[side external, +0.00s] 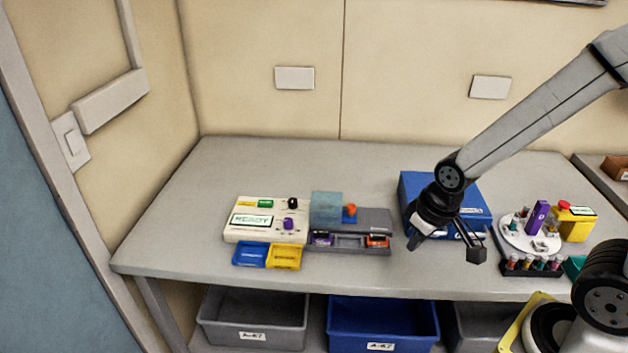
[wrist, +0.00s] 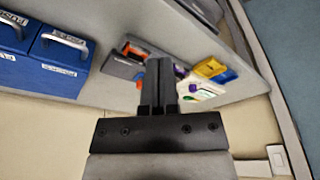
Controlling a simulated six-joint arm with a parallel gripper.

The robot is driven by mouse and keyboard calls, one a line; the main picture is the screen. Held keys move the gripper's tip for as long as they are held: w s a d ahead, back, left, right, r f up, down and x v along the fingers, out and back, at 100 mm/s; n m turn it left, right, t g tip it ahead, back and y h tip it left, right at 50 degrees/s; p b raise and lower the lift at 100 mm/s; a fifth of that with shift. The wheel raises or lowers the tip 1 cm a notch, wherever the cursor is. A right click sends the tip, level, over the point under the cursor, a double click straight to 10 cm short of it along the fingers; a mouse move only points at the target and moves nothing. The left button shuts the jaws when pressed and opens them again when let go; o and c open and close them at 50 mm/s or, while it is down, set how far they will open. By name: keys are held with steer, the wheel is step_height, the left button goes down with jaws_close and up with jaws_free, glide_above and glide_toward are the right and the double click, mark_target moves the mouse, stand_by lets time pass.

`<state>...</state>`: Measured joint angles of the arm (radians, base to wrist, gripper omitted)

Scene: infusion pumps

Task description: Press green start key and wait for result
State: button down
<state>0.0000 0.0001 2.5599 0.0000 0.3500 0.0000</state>
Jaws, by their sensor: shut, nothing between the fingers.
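The cream pump (side external: 262,233) stands on the table at left centre, its screen (side external: 252,220) appearing to read READY. A green key (side external: 265,203) is on its upper edge, beside a yellow key, a black knob and a purple knob (side external: 288,224). My gripper (side external: 415,243) is shut and empty, well to the right of the pump and above the table, in front of a blue box. In the wrist view, the closed fingers (wrist: 159,64) partly cover the view towards the pump (wrist: 212,90); a small green patch (wrist: 190,98) shows beside them.
A grey unit (side external: 375,220) with a blue-tinted cover and orange knob adjoins the pump. Blue (side external: 250,255) and yellow (side external: 284,257) trays lie in front. The blue box (side external: 412,186) and a white vial carousel (side external: 515,236) stand right. The table's back left is clear.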

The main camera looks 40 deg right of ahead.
stand_by(0.8)
steer(key=m+t+y, duration=0.3)
steer(key=m+t, duration=0.2)
steer(key=t, duration=0.1)
glide_above(267, 204)
steer(key=shift+f, duration=0.15)
steer(key=shift+d, duration=0.1)
steer(key=shift+f, duration=0.2)
steer(key=shift+f, duration=4.2)
